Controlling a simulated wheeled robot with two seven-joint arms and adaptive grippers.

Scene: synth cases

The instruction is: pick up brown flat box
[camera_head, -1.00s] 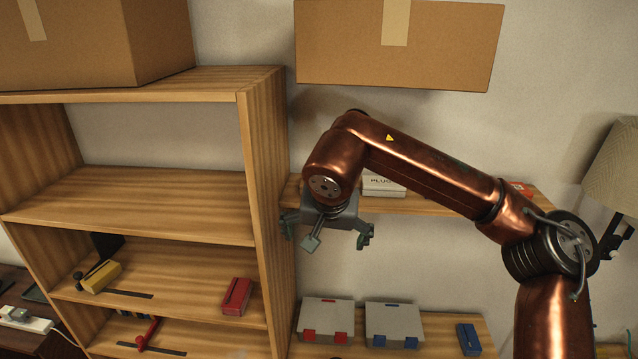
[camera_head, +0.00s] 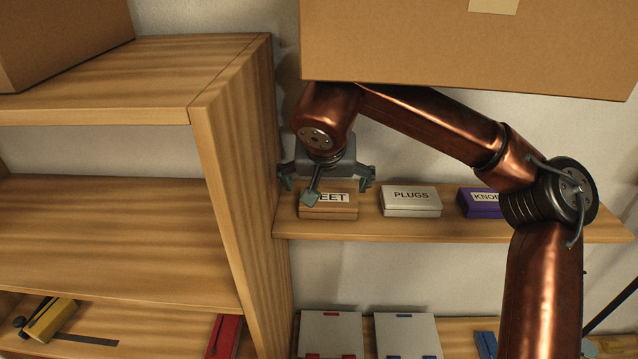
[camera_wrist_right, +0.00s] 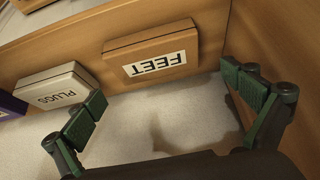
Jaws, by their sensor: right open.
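The brown flat box (camera_head: 343,212), with a white label ending in "EET", lies on the small wall shelf. In the right wrist view the box (camera_wrist_right: 118,48) shows its whole label, "FEET", upside down. My right gripper (camera_head: 325,182) is above and behind the box in the head view, and part of it covers the label's left end. In the right wrist view the gripper (camera_wrist_right: 168,92) is open, with its fingers spread wide and the box beyond them, not between them. My left gripper is not in view.
A white "PLUGS" box (camera_head: 410,202) and a purple "KNOB" box (camera_head: 478,203) stand to the right on the same shelf (camera_head: 460,232). A tall wooden shelf unit (camera_head: 240,170) stands close on the left. A large cardboard box (camera_head: 450,50) hangs over the arm in the picture.

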